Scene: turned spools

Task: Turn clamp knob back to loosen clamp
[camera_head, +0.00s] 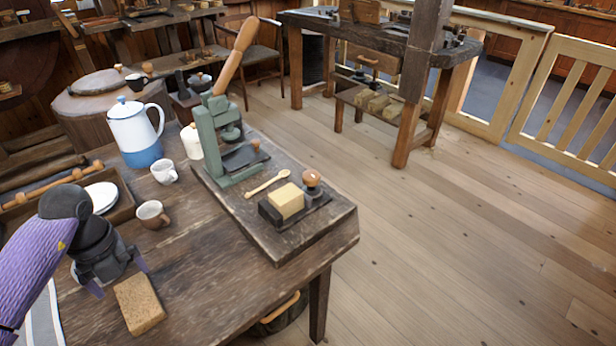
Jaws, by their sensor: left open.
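A small dark clamp (321,198) sits on the thick wooden board near the table's front right corner. A round wooden knob (312,178) stands upright on top of it. A pale yellow block (287,200) sits on the dark base just left of the knob; I cannot tell how tightly it is held. My left gripper (119,280) is open and empty, low at the left of the table, beside a tan sponge-like block (139,303). It is well apart from the knob. My right gripper is not in view.
A green press (208,140) with a long wooden lever stands on the board's (285,245) back left. A wooden spoon (267,184) lies before it. A jug (135,130), white cup (164,172) and brown cup (152,214) stand left. The front table surface (225,270) is clear.

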